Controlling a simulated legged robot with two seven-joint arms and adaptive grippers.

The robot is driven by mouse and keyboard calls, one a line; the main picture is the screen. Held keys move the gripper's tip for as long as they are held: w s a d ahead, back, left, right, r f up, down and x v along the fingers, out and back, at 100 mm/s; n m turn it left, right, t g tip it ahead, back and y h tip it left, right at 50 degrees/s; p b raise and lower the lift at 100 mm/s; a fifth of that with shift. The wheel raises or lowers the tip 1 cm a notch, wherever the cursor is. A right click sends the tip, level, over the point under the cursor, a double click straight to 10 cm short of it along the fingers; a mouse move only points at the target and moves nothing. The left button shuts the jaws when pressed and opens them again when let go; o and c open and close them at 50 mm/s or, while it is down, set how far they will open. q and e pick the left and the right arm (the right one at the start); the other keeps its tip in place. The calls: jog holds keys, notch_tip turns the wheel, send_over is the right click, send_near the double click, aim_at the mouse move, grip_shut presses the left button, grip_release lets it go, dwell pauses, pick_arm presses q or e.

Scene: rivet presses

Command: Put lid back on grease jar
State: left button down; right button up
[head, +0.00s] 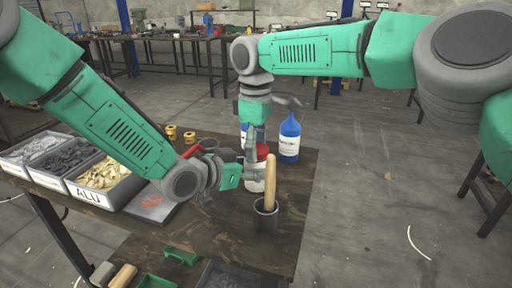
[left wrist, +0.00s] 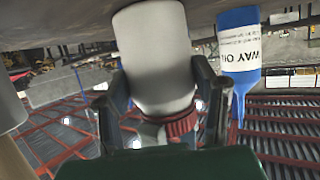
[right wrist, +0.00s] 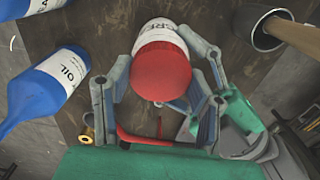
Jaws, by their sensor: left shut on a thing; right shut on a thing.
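The white grease jar (head: 256,184) stands on the dark table, and its white body also shows in the left wrist view (left wrist: 155,58). The red lid (right wrist: 161,72) is over the jar's mouth in the right wrist view; I cannot tell whether it is fully seated. The lid also shows in the head view (head: 262,151). My left gripper (head: 243,180) comes from the left and is shut on the jar body, its fingers on either side. My right gripper (right wrist: 163,80) comes from above and is shut on the lid. Fingers partly hide jar and lid.
Blue oil bottles stand behind the jar, one clearly at right (head: 289,138). A dark cup with a wooden handle (head: 268,208) stands close in front. White bins of parts (head: 105,182) are at left. Yellow-ringed pieces (head: 172,132) lie behind. Table right of the cup is clear.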

jog(key=o, duration=1.4)
jog(key=shift+c, duration=0.2)
notch_tip(320, 180, up, 12)
jog(key=shift+w+a, duration=0.15)
pick_arm(q)
jog(key=c, duration=0.5)
grip_release()
jog(key=shift+c, duration=0.2)
jog(key=v, duration=1.2)
